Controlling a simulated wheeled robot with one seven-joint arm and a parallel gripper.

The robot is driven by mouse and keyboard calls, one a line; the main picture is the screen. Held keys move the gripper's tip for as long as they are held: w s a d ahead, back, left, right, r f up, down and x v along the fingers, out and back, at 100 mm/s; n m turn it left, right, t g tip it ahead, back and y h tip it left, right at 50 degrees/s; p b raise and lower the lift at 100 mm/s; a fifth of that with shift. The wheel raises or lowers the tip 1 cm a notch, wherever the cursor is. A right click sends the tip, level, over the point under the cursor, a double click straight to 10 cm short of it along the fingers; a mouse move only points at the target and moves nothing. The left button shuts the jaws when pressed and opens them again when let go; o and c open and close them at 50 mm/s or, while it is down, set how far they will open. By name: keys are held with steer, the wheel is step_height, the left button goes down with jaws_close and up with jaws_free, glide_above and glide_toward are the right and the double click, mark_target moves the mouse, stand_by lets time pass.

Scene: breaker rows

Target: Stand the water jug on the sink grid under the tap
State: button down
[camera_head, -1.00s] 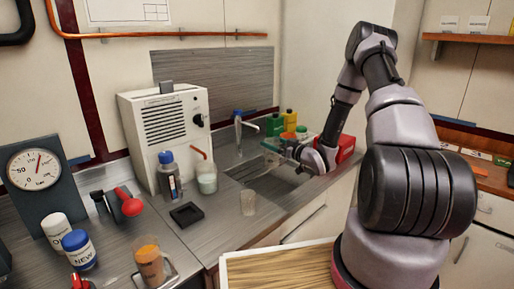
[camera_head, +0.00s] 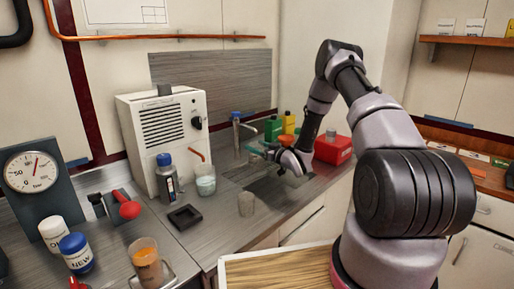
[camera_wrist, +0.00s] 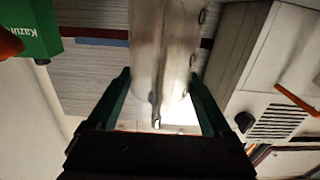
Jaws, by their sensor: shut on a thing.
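In the wrist view a pale, clear-looking cylinder (camera_wrist: 163,50), which I take to be the water jug, stands between the green fingers of my gripper (camera_wrist: 160,88). My gripper is shut on it. In the head view my gripper (camera_head: 264,151) is over the back of the sink (camera_head: 275,188), close to the tap (camera_head: 237,135). The held jug is hard to make out there. The sink grid is partly hidden by my gripper, and I cannot tell whether the jug touches it.
Green (camera_head: 273,129) and yellow (camera_head: 289,122) bottles and a red box (camera_head: 333,148) stand behind my gripper.

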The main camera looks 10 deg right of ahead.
jaws_free()
steer(key=shift+f, duration=0.1)
steer(key=v, duration=1.2)
steer(key=w+d+r+g+h, duration=0.1)
steer(key=w+d+r+h, duration=0.25)
steer(key=r, duration=0.45)
steer(key=s+d+r+m+g+h, duration=0.1)
steer(key=s+d+r+m+h, duration=0.2)
steer(key=r, duration=0.6)
steer(key=s+r+m+g+h, duration=0.2)
steer(key=s+r+m+h, duration=0.15)
steer(key=r, duration=0.55)
steer(key=s+a+r+m+g, duration=0.1)
steer(key=s+a+r, duration=0.1)
steer(key=s, duration=0.8)
steer(key=s+a+r+m+g+y, duration=0.1)
steer(key=s+a+r+m, duration=0.1)
steer(key=s, duration=0.8)
steer(key=s+a+r+m+g+y, duration=0.1)
steer(key=s+r, duration=0.4)
steer(key=s, duration=0.6)
steer(key=a+g, duration=0.1)
steer(key=a, duration=0.1)
steer(key=shift+a+r, duration=0.3)
steer(key=shift+r, duration=0.1)
